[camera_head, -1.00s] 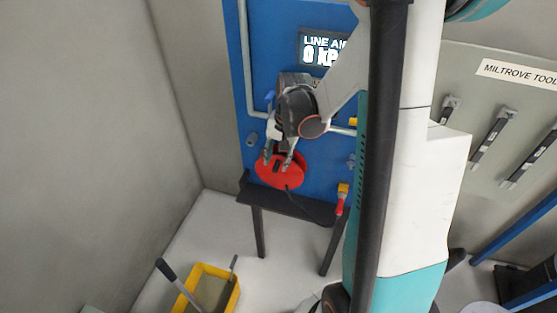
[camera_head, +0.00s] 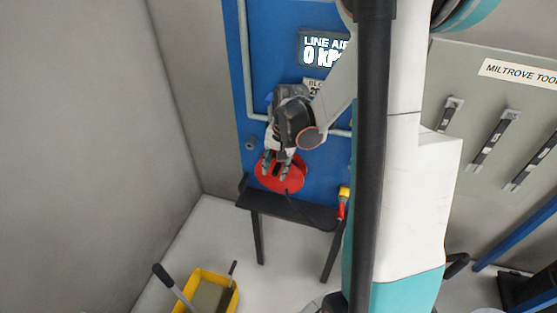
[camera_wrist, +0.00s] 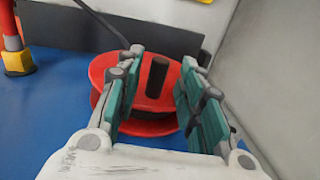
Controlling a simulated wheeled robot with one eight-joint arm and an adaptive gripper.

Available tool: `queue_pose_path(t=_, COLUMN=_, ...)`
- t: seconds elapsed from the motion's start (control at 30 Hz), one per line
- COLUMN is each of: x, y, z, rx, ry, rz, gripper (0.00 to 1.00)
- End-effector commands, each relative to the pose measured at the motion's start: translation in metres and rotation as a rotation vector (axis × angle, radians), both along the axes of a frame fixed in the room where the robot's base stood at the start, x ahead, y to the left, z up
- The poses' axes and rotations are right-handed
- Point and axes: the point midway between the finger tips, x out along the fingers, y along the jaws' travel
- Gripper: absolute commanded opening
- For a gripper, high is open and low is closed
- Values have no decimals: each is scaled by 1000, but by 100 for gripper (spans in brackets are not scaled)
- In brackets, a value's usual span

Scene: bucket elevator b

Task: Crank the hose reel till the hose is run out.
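The hose reel (camera_head: 292,184) is a red disc at the foot of the blue panel. In the wrist view, the red reel (camera_wrist: 103,68) carries a dark upright crank knob (camera_wrist: 157,76). My gripper (camera_head: 275,176) is at the reel's face in the head view. In the wrist view my gripper (camera_wrist: 163,64) is open, one green-padded finger on each side of the knob, with gaps visible. Hose on the drum is mostly hidden.
A dark shelf (camera_head: 262,205) on legs juts out below the reel. A "LINE AIR" display (camera_head: 322,49) reading 0 is above. A yellow bucket (camera_head: 232,299) stands on the floor at the front. A grey wall (camera_head: 90,120) closes the left side.

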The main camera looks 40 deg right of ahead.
Motion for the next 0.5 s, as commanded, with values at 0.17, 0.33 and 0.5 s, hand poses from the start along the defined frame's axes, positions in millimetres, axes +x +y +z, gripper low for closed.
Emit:
queue_pose_path(t=0.17, x=0, y=0, z=0, rx=-1, ry=1, rz=0, gripper=58)
queue_pose_path(t=0.33, x=0, y=0, z=0, rx=-1, ry=1, rz=0, gripper=58)
queue_pose_path(t=0.5, x=-1, y=-1, z=4, rx=-1, ry=1, rz=0, gripper=58)
